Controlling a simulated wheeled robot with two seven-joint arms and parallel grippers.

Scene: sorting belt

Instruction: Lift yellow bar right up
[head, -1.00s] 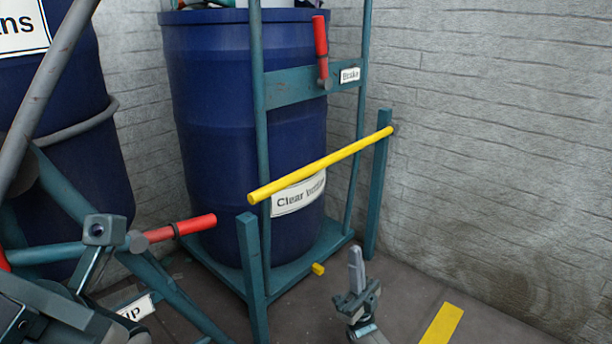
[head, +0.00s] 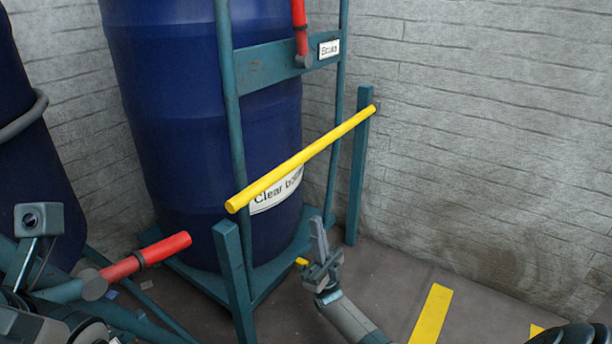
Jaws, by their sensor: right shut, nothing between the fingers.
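The yellow bar (head: 305,155) slants up from lower left to upper right in the head view. It lies across two teal posts, in front of a blue barrel (head: 205,120). My right gripper (head: 319,235) is shut and empty. In the picture it is below the bar's middle, apart from it, with its fingers pointing up. At the lower left edge part of my left arm (head: 38,220) shows; its fingers cannot be made out.
The near post (head: 235,280) and far post (head: 358,170) stand at the bar's ends. A red lever (head: 300,25) is beside the "Brake" label. Another red handle (head: 150,255) sticks out at lower left. A brick wall (head: 480,130) closes the right side; yellow stripes (head: 432,315) mark the floor.

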